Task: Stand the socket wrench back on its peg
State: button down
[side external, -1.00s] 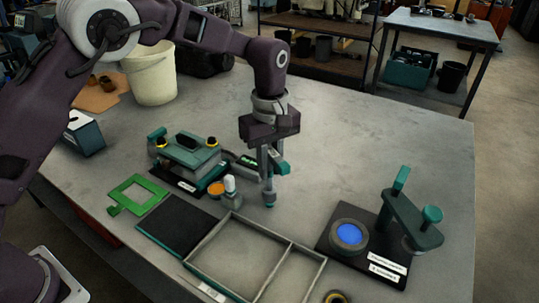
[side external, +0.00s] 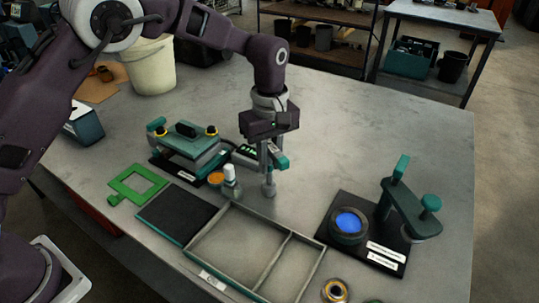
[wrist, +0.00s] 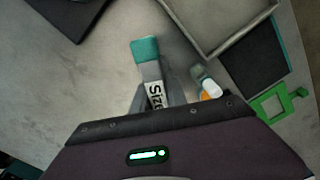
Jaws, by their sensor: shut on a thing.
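My gripper (side external: 266,160) is shut on the socket wrench (side external: 268,182). The wrench's grey shaft hangs upright below the fingers, and its teal handle end (side external: 281,161) sticks out to the right. In the wrist view the teal end (wrist: 145,48) and a white label starting with "Siz" (wrist: 155,93) show. The wrench's lower end is at or close to the bench top, just right of a white-capped bottle (side external: 230,176). I cannot make out the peg, nor tell whether the wrench is around it.
A divided tray (side external: 287,250) and a black mat (side external: 176,215) lie in front. A teal fixture (side external: 183,145) stands left, and a clamp stand (side external: 410,215) on a black base stands right. A green frame (side external: 125,198) lies far left. The bench behind my gripper is clear.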

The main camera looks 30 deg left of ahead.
aim_at(270, 144)
jog(key=shift+f, duration=0.35)
jog(key=c, duration=0.7)
grip_release()
jog(key=shift+r, duration=4.55)
